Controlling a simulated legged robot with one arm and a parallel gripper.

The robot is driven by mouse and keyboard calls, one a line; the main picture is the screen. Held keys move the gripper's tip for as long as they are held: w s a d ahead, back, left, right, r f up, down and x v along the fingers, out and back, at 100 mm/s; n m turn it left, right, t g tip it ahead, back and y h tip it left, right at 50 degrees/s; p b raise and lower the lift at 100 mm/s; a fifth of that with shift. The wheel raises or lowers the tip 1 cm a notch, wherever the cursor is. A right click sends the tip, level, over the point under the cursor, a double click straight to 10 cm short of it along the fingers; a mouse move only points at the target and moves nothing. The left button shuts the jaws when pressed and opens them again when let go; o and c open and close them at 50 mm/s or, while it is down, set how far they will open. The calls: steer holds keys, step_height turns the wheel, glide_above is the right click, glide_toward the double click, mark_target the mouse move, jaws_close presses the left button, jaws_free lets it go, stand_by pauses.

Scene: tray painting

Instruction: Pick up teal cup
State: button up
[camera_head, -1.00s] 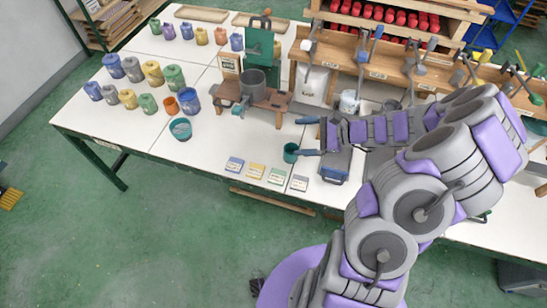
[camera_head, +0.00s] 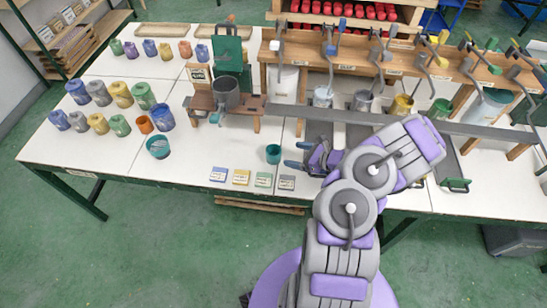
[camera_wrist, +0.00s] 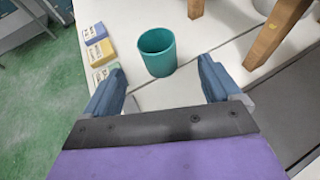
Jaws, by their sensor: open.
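The teal cup (camera_head: 273,154) stands upright on the white table, in front of the wooden stand. In the wrist view the teal cup (camera_wrist: 157,52) is upright with its open top showing, just beyond and between the fingertips. My gripper (camera_head: 296,155) is open and empty, just right of the cup in the head view. Its two blue fingers (camera_wrist: 162,85) are spread wide in the wrist view, and neither appears to touch the cup.
Small labelled blocks (camera_head: 241,177) lie along the table's front edge, near the cup. A wider teal bowl-like container (camera_head: 158,147) stands farther left. Several coloured jars fill the left side.

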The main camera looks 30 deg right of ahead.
steer(key=b, duration=0.1)
glide_toward(268, 150)
steer(key=x, duration=0.3)
steer(key=shift+a, duration=0.25)
steer(key=x, duration=0.2)
steer(key=b+x, duration=0.1)
steer(key=x, duration=0.1)
steer(key=shift+w+d+f, duration=0.15)
steer(key=shift+w+d, duration=0.05)
steer(key=shift+d, duration=0.1)
steer(key=shift+w+a+b, duration=0.15)
steer(key=shift+w+b, duration=0.05)
steer(key=shift+b, duration=0.1)
steer(key=shift+w+a, duration=0.1)
steer(key=shift+a, duration=0.2)
steer(key=shift+d, duration=0.2)
steer(key=c, duration=0.9)
steer(key=shift+a, duration=0.1)
steer(key=shift+c, duration=0.8)
